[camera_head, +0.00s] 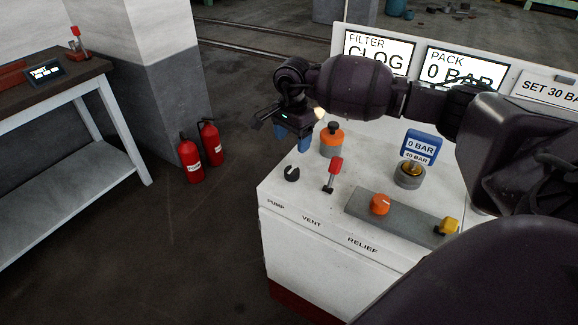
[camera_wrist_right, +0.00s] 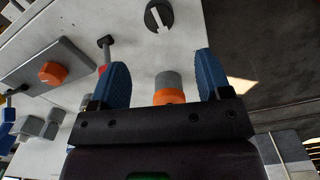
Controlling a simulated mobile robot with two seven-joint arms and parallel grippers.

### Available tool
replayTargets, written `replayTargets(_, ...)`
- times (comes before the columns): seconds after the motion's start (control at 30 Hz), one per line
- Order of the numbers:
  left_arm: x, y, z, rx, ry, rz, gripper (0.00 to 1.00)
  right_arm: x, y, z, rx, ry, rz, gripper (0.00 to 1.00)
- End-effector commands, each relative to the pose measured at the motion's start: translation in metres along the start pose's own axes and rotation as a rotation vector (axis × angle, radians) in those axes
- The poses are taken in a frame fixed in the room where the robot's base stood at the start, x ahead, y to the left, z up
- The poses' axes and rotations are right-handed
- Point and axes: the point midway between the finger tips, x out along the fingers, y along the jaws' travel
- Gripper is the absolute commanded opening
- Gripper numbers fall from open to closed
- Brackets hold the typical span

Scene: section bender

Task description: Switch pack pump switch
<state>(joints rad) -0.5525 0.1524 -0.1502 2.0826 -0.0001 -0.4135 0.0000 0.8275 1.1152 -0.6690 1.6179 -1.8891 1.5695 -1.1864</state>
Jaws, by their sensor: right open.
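The pump switch (camera_head: 291,174) is a small black rotary knob at the left front corner of the white console, behind the PUMP label (camera_head: 276,204). In the right wrist view the switch (camera_wrist_right: 158,16) is a dark round knob with a pale bar, at the top centre, beyond my fingertips. My right gripper (camera_head: 292,141) is above the console's left edge, behind the switch in the head view. Its blue fingers are apart, with nothing held; they also show in the right wrist view (camera_wrist_right: 162,62). My left gripper is not in view.
A red-handled lever (camera_head: 333,172) stands right of the switch. An orange knob (camera_head: 380,204) and a gauge (camera_head: 421,146) are further right. Red extinguishers (camera_head: 190,158) and a workbench (camera_head: 60,75) stand left. Floor between is clear.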

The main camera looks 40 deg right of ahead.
Motion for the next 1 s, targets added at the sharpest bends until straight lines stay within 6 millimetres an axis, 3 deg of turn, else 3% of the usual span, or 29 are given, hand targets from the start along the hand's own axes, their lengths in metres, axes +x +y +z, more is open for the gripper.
replayTargets(0.6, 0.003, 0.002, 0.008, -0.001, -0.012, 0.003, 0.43, 0.092, 0.001, 0.001, 0.001, -0.002, 0.006, 0.71)
replayTargets(1.0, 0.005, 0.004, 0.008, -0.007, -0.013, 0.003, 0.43, 0.107, 0.001, 0.000, 0.001, -0.001, 0.002, 0.71)
